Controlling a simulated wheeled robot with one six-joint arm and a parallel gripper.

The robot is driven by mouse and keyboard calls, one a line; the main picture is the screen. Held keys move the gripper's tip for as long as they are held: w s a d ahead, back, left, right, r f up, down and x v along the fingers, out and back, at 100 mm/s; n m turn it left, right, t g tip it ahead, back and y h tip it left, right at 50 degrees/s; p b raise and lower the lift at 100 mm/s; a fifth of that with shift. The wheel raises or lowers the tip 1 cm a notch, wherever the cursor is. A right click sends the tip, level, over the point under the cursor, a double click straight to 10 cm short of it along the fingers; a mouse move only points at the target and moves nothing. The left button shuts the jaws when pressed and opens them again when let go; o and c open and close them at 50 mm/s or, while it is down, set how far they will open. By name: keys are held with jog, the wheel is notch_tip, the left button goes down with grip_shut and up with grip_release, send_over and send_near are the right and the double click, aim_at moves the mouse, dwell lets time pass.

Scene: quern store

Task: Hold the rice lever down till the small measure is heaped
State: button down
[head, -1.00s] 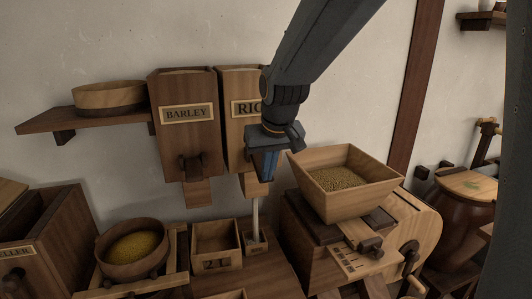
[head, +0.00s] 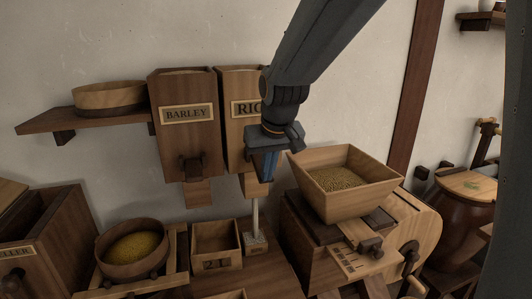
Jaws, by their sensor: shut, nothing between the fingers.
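The rice bin (head: 241,105), its label partly covered, hangs on the wall right of the barley bin. My gripper (head: 264,178) is shut, fingers pointing down, in front of the rice bin's lower part. It hides the rice lever, so I cannot see whether they touch. A pale stream of rice (head: 255,215) falls from the rice spout (head: 252,189). It lands in the small measure (head: 257,252) on the bench below. Pale rice (head: 255,240) shows high in the measure, seemingly mounded around the stream.
The barley bin (head: 184,130) has its own lever and spout. An open wooden box (head: 215,262) stands left of the small measure, and a bowl of yellow grain (head: 135,248) further left. A grain-filled hopper (head: 345,198) on a mill stands close on the right.

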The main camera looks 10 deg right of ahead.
jog(key=shift+s+f, duration=0.1)
jog(key=s+f+v, duration=0.1)
jog(key=s+v, duration=0.1)
jog(key=v, duration=1.1)
jog(key=shift+s+d+r+p, duration=0.15)
jog(key=shift+s+r+p, duration=0.1)
jog(key=shift+s+p, duration=0.2)
jog(key=s+d+f+g, duration=0.1)
jog(key=s+d+f, duration=0.2)
jog(key=f, duration=0.9)
jog(key=s+d+f+m+g+b, duration=0.1)
jog(key=s+d+f+g, duration=0.1)
jog(key=s+f, duration=0.5)
notch_tip(320, 180, down, 6)
jog(key=shift+s+d+r+h, duration=0.2)
jog(key=shift+d+h, duration=0.1)
jog(key=shift+d, duration=0.25)
